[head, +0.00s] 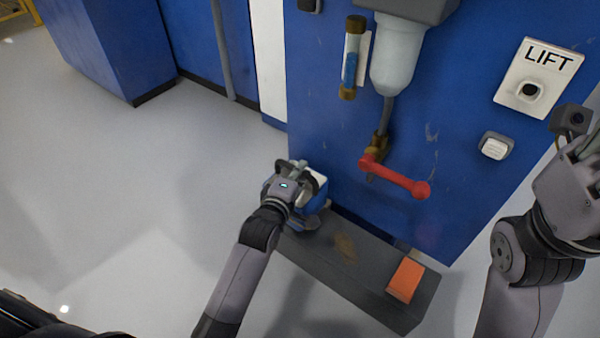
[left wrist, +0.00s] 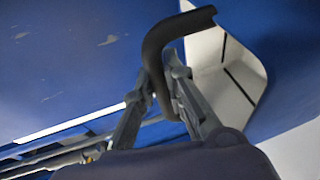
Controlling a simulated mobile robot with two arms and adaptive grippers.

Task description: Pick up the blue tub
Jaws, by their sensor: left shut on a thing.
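The blue tub (head: 319,183) has a white inside and is at the left end of the dark grey shelf, partly hidden by my left gripper. My left gripper (head: 297,168) is shut on the tub at its upper part. In the left wrist view, the fingers (left wrist: 160,85) close around a dark curved piece beside the tub's white inside (left wrist: 222,75). I cannot tell whether the tub still touches the shelf. My right gripper (head: 586,150) is at the right edge, away from the tub and partly cut off; its fingers are unclear.
The grey shelf (head: 335,265) holds an orange block (head: 405,280) at its right end. A red-handled valve (head: 400,181) sticks out from the blue panel above the shelf. A LIFT button plate (head: 538,78) is at upper right. The floor at left is clear.

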